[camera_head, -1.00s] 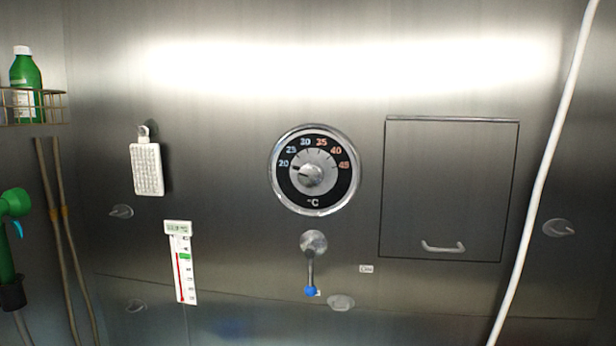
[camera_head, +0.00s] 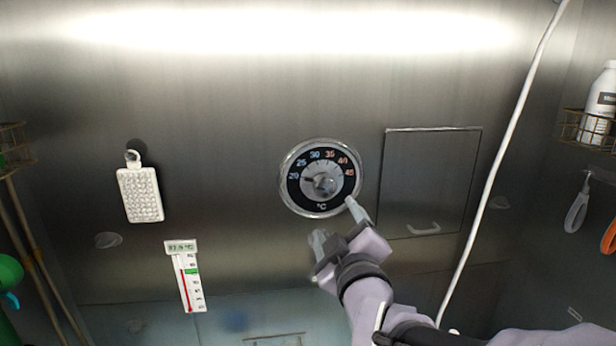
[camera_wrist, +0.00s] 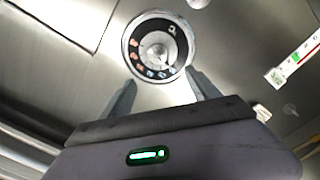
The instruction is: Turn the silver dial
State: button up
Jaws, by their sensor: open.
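The silver dial (camera_head: 324,183) is a round knob in the middle of a black temperature scale with a silver rim, mounted on the steel wall. Its scale reads from 20 to 45 °C, and its pointer is towards the 20 side. My gripper (camera_head: 336,222) is open and empty, just below the dial and apart from it in the head view. In the wrist view the dial (camera_wrist: 158,52) lies ahead, beyond and between the two fingertips (camera_wrist: 160,84).
A steel hatch (camera_head: 432,180) with a handle is right of the dial, with a white hose (camera_head: 500,160) beyond it. A white brush (camera_head: 140,195) and a thermometer strip (camera_head: 187,280) hang at left. A bottle (camera_head: 599,105) stands in a rack at right.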

send_near(327, 191)
jog(key=w, duration=0.3)
jog(key=w+a+p, duration=0.1)
jog(key=w, duration=0.2)
jog(key=w+p, duration=0.1)
jog(key=w, duration=0.2)
jog(key=shift+w+a+r, duration=0.15)
jog(key=shift+w+a, duration=0.35)
jog(key=shift+w, duration=0.25)
jog(key=shift+c, duration=0.4)
jog(key=c, duration=1.3)
